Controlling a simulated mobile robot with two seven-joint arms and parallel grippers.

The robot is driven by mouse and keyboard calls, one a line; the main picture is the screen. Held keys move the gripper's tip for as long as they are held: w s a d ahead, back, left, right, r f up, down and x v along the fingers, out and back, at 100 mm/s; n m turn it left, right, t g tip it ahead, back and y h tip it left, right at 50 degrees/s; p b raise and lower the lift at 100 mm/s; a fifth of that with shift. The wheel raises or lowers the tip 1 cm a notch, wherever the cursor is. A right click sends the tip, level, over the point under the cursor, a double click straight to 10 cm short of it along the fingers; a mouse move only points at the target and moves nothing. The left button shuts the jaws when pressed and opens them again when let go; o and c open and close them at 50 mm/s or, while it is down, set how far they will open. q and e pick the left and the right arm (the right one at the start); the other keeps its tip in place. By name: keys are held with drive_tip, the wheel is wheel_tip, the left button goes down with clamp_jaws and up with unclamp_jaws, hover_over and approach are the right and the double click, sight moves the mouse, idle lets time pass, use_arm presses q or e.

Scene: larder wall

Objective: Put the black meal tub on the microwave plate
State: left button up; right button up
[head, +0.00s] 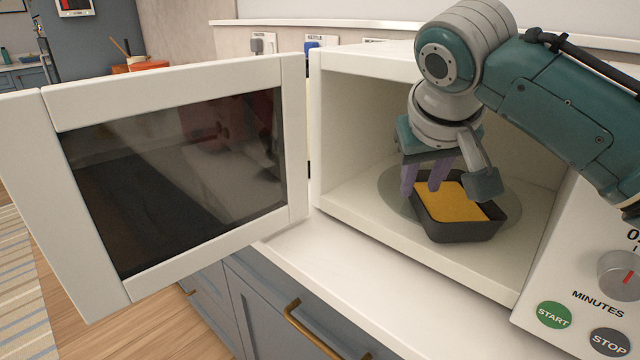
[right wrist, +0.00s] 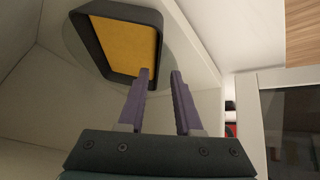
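The black meal tub (head: 462,231), with a yellow-orange filling (head: 453,203), is inside the open microwave. It appears to rest upright on the round grey microwave plate (head: 393,197), which shows around it. My left gripper is out of view.
The microwave door (head: 175,290) stands wide open to the left. The microwave's side wall (head: 362,130) is left of the gripper, and the control panel with START button (head: 553,314) is at the right. The white counter (head: 340,268) in front is clear.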

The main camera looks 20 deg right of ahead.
drive_tip(key=s+a+f+n+y, duration=0.1)
drive_tip(key=s+a, duration=0.3)
drive_tip(key=s, duration=0.4)
drive_tip(key=s+a+f+n+g+y, duration=0.1)
drive_tip(key=s+a+f+n+y, duration=0.1)
drive_tip(key=s, duration=0.7)
drive_tip(key=s+a+f+n+y, duration=0.1)
drive_tip(key=s+a+f+n, duration=0.2)
drive_tip(key=s+a, duration=0.3)
drive_tip(key=shift+s+a+g, duration=0.2)
drive_tip(key=shift+s+g, duration=0.1)
drive_tip(key=shift+s, duration=0.85)
drive_tip(key=shift+f, duration=0.1)
